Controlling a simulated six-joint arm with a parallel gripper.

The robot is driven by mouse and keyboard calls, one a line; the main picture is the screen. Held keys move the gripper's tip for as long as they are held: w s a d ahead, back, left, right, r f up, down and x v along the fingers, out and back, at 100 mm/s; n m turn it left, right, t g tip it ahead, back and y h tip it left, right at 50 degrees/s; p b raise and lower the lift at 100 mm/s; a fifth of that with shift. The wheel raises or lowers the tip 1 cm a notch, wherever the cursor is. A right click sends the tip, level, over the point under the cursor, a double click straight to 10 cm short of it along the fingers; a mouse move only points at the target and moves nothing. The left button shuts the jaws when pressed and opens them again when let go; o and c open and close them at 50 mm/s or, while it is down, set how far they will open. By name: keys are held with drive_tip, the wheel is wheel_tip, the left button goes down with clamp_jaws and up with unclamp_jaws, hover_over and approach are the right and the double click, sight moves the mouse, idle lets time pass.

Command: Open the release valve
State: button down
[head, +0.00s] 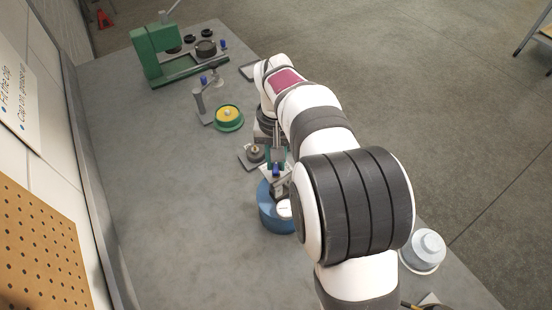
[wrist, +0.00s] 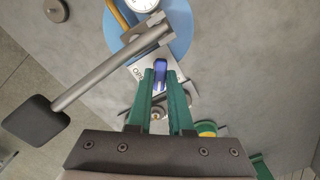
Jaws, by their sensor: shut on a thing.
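The release valve has a small blue handle (wrist: 160,74) above a pale plate with partly hidden lettering that starts "OP" (wrist: 139,71). My gripper (wrist: 161,80) has green fingers and is shut on the blue handle, one finger on each side. The handle points roughly along the fingers in the wrist view. In the head view my gripper (head: 276,158) reaches down over the blue handle (head: 276,170). The valve belongs to a unit with a round blue base (head: 266,217) and a white gauge (head: 284,208). My arm hides part of this unit.
A grey lever with a dark pad (wrist: 36,121) extends left of my fingers in the wrist view. A green-rimmed yellow disc (head: 228,115), a grey stand (head: 203,103) and a green press (head: 158,52) stand farther back. A pale round container (head: 428,246) is right. Bench space at left is clear.

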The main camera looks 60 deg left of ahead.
sight(276, 166)
drive_tip(key=m, duration=0.5)
drive_tip(key=shift+m, duration=0.3)
drive_tip(key=m, duration=0.4)
drive_tip(key=shift+m, duration=0.4)
drive_tip(key=c, duration=0.8)
unclamp_jaws()
wheel_tip(276, 166, up, 16)
drive_tip(key=shift+f, duration=0.1)
